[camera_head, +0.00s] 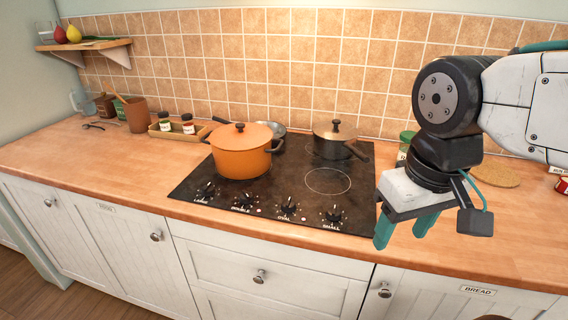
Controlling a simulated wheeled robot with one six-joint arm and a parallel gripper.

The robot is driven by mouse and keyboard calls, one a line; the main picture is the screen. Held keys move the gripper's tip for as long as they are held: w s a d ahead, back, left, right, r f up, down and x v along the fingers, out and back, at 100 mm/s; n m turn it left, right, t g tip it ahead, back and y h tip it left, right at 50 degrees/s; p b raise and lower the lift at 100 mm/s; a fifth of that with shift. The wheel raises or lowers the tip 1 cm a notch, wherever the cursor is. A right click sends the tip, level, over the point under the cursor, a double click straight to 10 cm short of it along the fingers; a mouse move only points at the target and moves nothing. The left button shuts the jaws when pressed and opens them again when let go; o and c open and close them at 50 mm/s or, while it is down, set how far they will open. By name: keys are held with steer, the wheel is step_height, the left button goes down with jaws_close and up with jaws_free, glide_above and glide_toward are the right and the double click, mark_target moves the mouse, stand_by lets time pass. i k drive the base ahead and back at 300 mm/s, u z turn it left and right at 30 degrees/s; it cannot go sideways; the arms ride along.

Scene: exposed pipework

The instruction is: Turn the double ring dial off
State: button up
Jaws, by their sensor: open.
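The black cooktop (275,190) is set in the wooden counter and has a row of several dark dials along its front edge. The double ring dial (246,198) looks to be the second from the left, above a small label that seems to read "DOUBLE". Its exact pointer angle is too small to tell. My gripper (404,232) is open and empty, with teal fingers pointing down. It hangs in front of the cooktop's right edge in the picture, well to the right of the dial and apart from it.
An orange lidded pot (240,155) stands on the cooktop just behind the dials. A dark lidded pot (335,142) stands at the back right, and a pan (272,128) is partly hidden behind the orange pot. The counter front (130,190) left of the cooktop is clear.

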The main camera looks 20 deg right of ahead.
mark_target(246, 198)
steer(key=u, duration=0.05)
steer(key=k, duration=0.5)
steer(key=u, duration=0.85)
steer(key=i, duration=0.8)
steer(key=z, duration=0.75)
